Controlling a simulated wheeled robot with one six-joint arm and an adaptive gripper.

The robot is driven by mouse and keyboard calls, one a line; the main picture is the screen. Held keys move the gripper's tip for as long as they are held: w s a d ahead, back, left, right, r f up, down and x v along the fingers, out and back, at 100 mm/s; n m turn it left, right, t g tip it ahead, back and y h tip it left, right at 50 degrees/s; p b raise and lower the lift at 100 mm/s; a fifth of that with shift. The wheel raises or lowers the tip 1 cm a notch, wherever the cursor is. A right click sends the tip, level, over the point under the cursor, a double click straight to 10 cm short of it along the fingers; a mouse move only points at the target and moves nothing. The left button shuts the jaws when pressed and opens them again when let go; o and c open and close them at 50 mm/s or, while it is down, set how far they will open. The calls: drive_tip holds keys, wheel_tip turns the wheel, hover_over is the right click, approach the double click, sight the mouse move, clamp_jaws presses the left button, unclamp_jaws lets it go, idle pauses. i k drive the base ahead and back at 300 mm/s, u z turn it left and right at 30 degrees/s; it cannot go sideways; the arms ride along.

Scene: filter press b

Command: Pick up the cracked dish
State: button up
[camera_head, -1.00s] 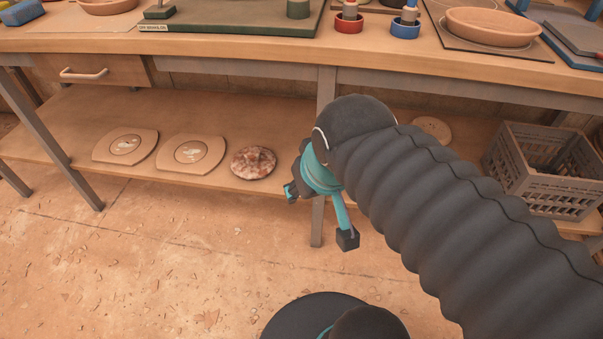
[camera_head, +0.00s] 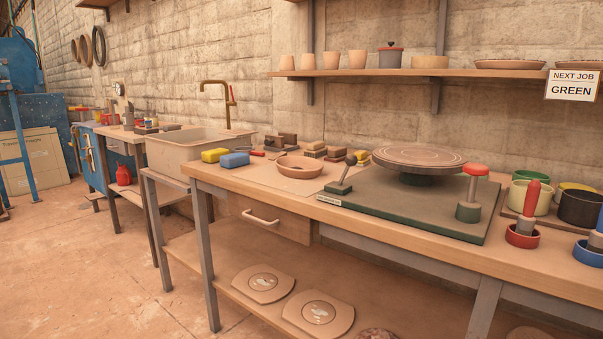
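A shallow terracotta dish (camera_head: 299,168) sits on the left part of the workbench (camera_head: 440,252), left of the green board. No crack can be made out on it at this size. Shallow dishes also show on the wall shelf, one (camera_head: 509,64) left of the sign and another cut by the right edge. I cannot tell which dish is the cracked one. My gripper and arm are not in view.
A wheel head (camera_head: 418,159) and a red-topped stamp (camera_head: 473,195) stand on a green board (camera_head: 400,212). Yellow and blue sponges (camera_head: 234,160) lie near the sink (camera_head: 186,145). Coloured pots crowd the right. Oval boards (camera_head: 318,314) lie on the lower shelf. The floor at left is clear.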

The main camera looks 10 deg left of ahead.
sight(293, 167)
drive_tip(key=u, duration=2.05)
drive_tip(key=i, duration=4.4)
drive_tip(key=z, duration=3.65)
drive_tip(key=i, duration=0.1)
drive_tip(key=u, duration=0.4)
